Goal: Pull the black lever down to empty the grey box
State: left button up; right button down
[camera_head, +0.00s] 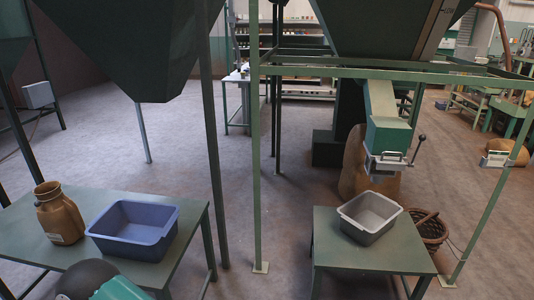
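A black lever (418,147) with a round knob slants up on the right side of a green chute (387,133). A small grey metal piece (387,161) with a handle is at the chute's lower end. Below it, an open grey box (366,226) stands on a small green table (330,250); its visible inside looks empty. The lever is above and to the right of this box, apart from it. Neither of my grippers shows in the head view.
A blue tub (133,249) and a brown jug (57,222) stand on the left table (185,203). Green posts (257,170) frame the chute. A wicker basket (430,229) and a brown sack (356,165) stand behind the small table.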

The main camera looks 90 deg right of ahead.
aim_at(422, 138)
jog(key=u, duration=1.3)
jog(key=i, duration=0.1)
jog(key=z, duration=2.7)
jog(key=i, duration=0.3)
jog(key=z, duration=2.2)
jog(key=k, duration=0.45)
jog(key=z, duration=0.45)
jog(key=i, duration=1.5)
jog(key=u, duration=0.45)
